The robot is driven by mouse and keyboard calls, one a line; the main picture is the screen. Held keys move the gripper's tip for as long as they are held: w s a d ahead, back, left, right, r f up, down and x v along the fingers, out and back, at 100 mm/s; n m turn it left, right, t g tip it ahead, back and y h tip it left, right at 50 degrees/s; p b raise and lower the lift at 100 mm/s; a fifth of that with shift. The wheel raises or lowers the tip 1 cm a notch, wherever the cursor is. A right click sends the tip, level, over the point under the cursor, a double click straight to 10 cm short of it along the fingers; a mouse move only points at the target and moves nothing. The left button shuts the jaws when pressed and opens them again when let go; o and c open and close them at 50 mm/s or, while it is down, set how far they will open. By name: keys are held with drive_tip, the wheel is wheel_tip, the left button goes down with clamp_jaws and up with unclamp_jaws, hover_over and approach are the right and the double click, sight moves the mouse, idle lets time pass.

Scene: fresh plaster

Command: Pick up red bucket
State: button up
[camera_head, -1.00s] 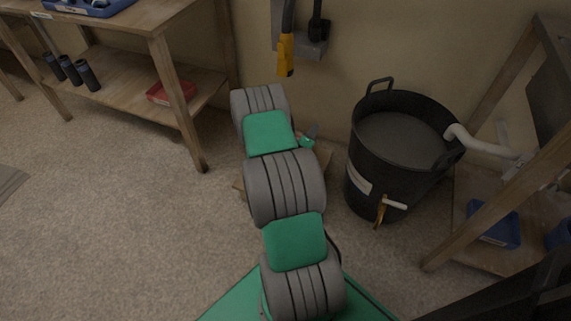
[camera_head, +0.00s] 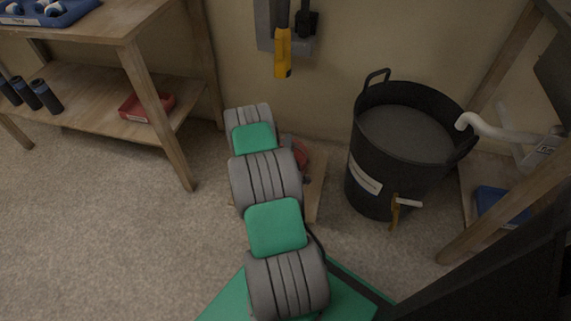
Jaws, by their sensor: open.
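A red rounded thing (camera_head: 302,154), which looks like the red bucket, shows only in part at the right edge of my arm (camera_head: 265,180). It is over or on a wooden board (camera_head: 315,185) on the floor by the wall. The rest of it is hidden behind my arm. Small grey and dark parts show beside the red, but I cannot tell what they belong to. My gripper is hidden behind my arm links, so I cannot see how it stands to the red thing.
A large black tub (camera_head: 408,135) with a tap stands right of my arm. A wooden workbench (camera_head: 155,110) at left holds a shallow red tray (camera_head: 147,107) and dark cylinders (camera_head: 45,95). A yellow-handled tool (camera_head: 283,52) hangs on the wall. Carpet at lower left is clear.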

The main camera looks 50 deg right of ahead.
drive_tip(key=x, duration=0.5)
drive_tip(key=shift+w+a+f+b, duration=0.15)
drive_tip(key=shift+w+a+b, duration=0.05)
drive_tip(key=shift+w+b, duration=0.15)
drive_tip(key=shift+c, duration=0.3)
clamp_jaws()
idle(0.7)
